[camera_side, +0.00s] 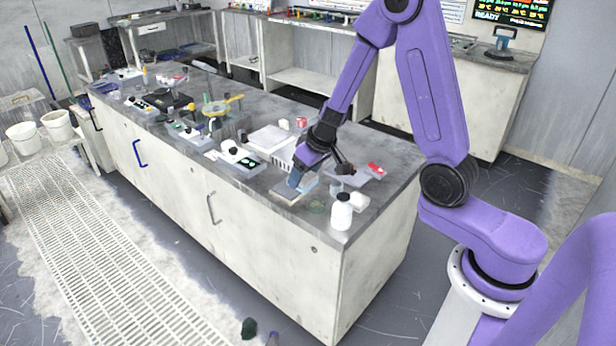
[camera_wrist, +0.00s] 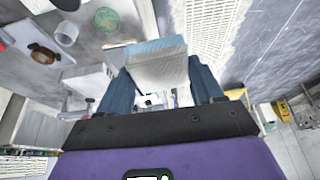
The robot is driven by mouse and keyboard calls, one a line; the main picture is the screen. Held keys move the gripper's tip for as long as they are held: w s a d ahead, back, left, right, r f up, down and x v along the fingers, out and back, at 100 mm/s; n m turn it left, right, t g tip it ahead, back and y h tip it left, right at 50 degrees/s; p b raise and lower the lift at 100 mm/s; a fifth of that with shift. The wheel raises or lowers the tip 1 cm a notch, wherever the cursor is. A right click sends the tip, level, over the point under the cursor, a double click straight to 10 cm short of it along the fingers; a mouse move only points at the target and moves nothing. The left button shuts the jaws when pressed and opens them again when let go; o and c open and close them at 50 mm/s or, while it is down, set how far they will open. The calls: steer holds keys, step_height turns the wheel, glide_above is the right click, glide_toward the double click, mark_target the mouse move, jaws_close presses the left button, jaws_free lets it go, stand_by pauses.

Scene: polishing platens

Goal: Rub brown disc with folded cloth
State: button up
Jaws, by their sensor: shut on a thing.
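My gripper (camera_side: 296,180) is low over the near right part of the bench, pointing down. In the wrist view its two blue fingers (camera_wrist: 160,88) are shut on a folded cloth (camera_wrist: 157,68), whitish with a pale blue band. The brown disc (camera_wrist: 44,54) lies on a pale tray (camera_wrist: 62,62) at the upper left of the wrist view, apart from the cloth. In the side view a dark brown shape (camera_side: 345,169) to the right of my gripper appears to be this disc, partly masked by the wrist. Whether the cloth touches anything beneath it I cannot tell.
A white bottle (camera_side: 342,212) and a green round dish (camera_side: 317,207) stand near the front right corner. A clear beaker (camera_wrist: 66,33) is close to the tray. A white rack (camera_side: 281,160) is left of my gripper; many instruments crowd the bench's far left.

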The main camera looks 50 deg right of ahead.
steer(key=shift+w+d+f, duration=0.1)
steer(key=shift+w+d, duration=0.4)
steer(key=shift+w, duration=0.2)
steer(key=w+d+f, duration=0.1)
steer(key=w+d, duration=0.3)
steer(key=d, duration=0.4)
steer(key=w+d+f, duration=0.2)
steer(key=w+d, duration=0.3)
steer(key=d, duration=0.3)
steer(key=s+d+f, duration=0.2)
steer(key=d, duration=0.7)
steer(key=s+d+f, duration=0.2)
steer(key=d, duration=0.8)
steer(key=shift+m, duration=0.3)
steer(key=shift+w+a+f, duration=0.1)
steer(key=shift+f, duration=1.4)
steer(key=shift+w+a+f, duration=0.1)
steer(key=shift+f, duration=1.4)
steer(key=shift+f, duration=1)
steer(key=shift+w+a, duration=0.4)
steer(key=shift+a, duration=0.55)
steer(key=shift+w+a, duration=0.35)
steer(key=shift+a, duration=0.65)
steer(key=shift+w+a, duration=0.4)
steer(key=shift+a, duration=0.55)
